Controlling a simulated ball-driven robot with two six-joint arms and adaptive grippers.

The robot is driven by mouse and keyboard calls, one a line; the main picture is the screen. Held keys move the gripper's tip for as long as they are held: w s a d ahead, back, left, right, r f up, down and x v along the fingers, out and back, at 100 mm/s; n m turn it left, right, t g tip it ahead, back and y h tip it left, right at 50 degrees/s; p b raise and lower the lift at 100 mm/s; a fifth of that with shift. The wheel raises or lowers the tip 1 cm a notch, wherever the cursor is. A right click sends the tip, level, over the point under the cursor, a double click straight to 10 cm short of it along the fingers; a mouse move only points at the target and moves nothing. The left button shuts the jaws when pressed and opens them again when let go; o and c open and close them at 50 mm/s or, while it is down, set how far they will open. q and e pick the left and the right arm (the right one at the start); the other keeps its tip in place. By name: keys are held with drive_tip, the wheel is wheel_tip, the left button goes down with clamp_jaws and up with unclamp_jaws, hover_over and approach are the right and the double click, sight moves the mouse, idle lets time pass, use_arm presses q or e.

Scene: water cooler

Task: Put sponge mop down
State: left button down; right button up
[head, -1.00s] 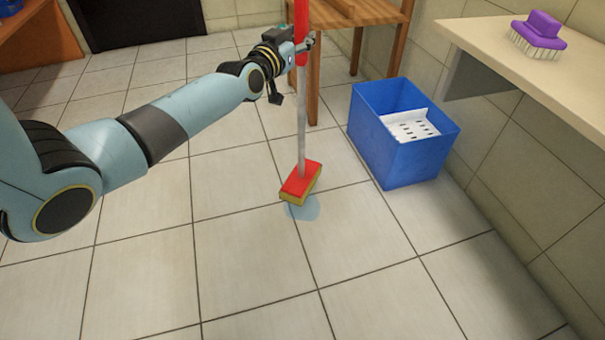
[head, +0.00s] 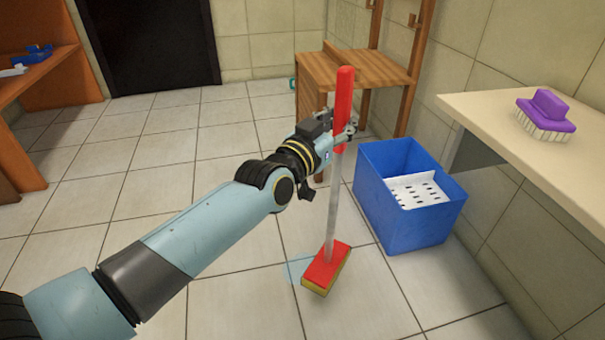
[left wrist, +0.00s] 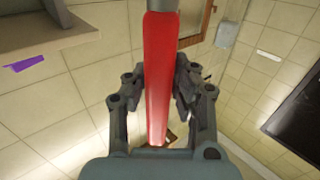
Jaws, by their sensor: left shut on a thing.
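The sponge mop (head: 333,210) has a red grip, a grey pole and a red and yellow sponge head (head: 327,268). It stands nearly upright, leaning slightly, with its head low over the tiled floor. I cannot tell if the head touches the floor. My left gripper (head: 343,135) is shut on the red grip near its lower end. In the left wrist view the red grip (left wrist: 160,75) runs between the two fingers (left wrist: 160,85). A pale blue wet patch (head: 297,268) shows on the floor beside the head. My right gripper is not in view.
A blue bucket (head: 372,198) with a white perforated wringer (head: 418,190) stands right of the mop. A wooden stand (head: 320,68) is behind. A counter (head: 480,108) with a purple brush (head: 546,108) is at the right. Floor at the left is clear.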

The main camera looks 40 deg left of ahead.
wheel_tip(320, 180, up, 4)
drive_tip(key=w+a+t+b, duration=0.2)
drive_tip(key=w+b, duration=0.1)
drive_tip(key=b, duration=0.1)
use_arm(q)
drive_tip(key=a+f+b, duration=0.3)
drive_tip(key=a+f, duration=0.6)
drive_tip(key=shift+w+a+f+b, duration=0.15)
drive_tip(key=shift+w+f+b, duration=0.1)
drive_tip(key=shift+b, duration=0.1)
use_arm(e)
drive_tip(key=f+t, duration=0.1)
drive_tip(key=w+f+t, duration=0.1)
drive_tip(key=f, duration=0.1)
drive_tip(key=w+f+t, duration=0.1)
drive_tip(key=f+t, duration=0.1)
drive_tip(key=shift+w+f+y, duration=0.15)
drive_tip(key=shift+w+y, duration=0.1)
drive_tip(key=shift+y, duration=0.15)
use_arm(q)
drive_tip(key=shift+f, duration=0.25)
drive_tip(key=c, duration=1.1)
unclamp_jaws()
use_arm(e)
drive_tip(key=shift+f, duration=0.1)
use_arm(q)
drive_tip(key=shift+r, duration=0.1)
